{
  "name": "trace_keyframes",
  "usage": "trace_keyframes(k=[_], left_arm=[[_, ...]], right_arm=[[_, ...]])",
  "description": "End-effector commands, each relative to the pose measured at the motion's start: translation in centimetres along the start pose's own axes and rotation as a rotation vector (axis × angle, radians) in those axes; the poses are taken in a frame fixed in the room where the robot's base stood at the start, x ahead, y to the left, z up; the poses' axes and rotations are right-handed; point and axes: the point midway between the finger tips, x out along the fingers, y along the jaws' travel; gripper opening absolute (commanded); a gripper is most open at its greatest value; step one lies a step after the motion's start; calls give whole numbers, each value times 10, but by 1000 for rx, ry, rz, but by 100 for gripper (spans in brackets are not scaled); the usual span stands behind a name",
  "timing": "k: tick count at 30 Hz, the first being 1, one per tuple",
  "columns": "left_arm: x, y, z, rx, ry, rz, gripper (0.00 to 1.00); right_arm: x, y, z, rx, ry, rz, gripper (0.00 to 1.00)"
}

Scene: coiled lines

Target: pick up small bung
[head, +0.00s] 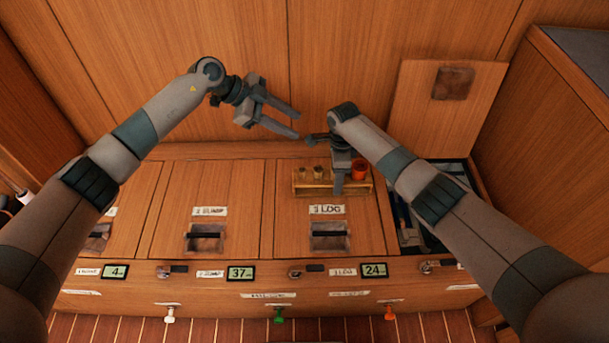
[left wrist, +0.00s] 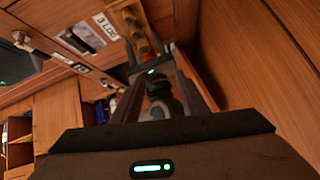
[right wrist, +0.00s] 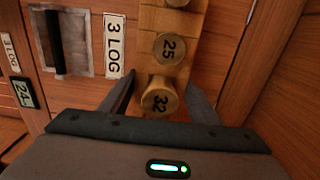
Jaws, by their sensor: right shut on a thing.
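A wooden rack (head: 312,188) stands at the back of the locker top, behind the 3 LOG label. It holds a row of bungs; a brass-coloured one marked 25 (right wrist: 168,47) and one marked 32 (right wrist: 161,97) show in the right wrist view. A larger orange piece (head: 359,170) is at the rack's right end. My right gripper (head: 339,185) is down at the rack, shut on the bung marked 32, with a finger on either side of it. The bung's lower part is hidden. My left gripper (head: 284,121) is open and empty, raised to the left of the rack.
A loose lid (head: 420,110) leans against the back wall at right, beside an open compartment (head: 408,222). Closed lids with recessed pulls (head: 206,238) fill the left and middle. White, green (head: 278,315) and orange fittings line the front. My right forearm crosses above the compartment.

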Motion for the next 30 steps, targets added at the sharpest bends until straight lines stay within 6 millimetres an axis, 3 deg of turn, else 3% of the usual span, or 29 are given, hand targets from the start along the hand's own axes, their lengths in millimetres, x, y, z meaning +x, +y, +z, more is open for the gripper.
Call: trace_keyframes(k=[6, 12, 15, 22, 30], left_arm=[[-6, -28, -81, 76, 307, -192, 40], [-30, -57, -136, 59, 526, -401, 40], [-46, -73, -153, 24, 606, -510, 40], [-79, -106, -163, -121, 707, -750, 40], [-96, -130, -129, -372, 660, -964, 40]], right_arm=[[0, 0, 0, 0, 0, -1, 28], [0, 0, 0, 0, 0, -1, 28], [0, 0, 0, 0, 0, -1, 28], [0, 0, 0, 0, 0, -1, 28], [0, 0, 0, 0, 0, -1, 28]])
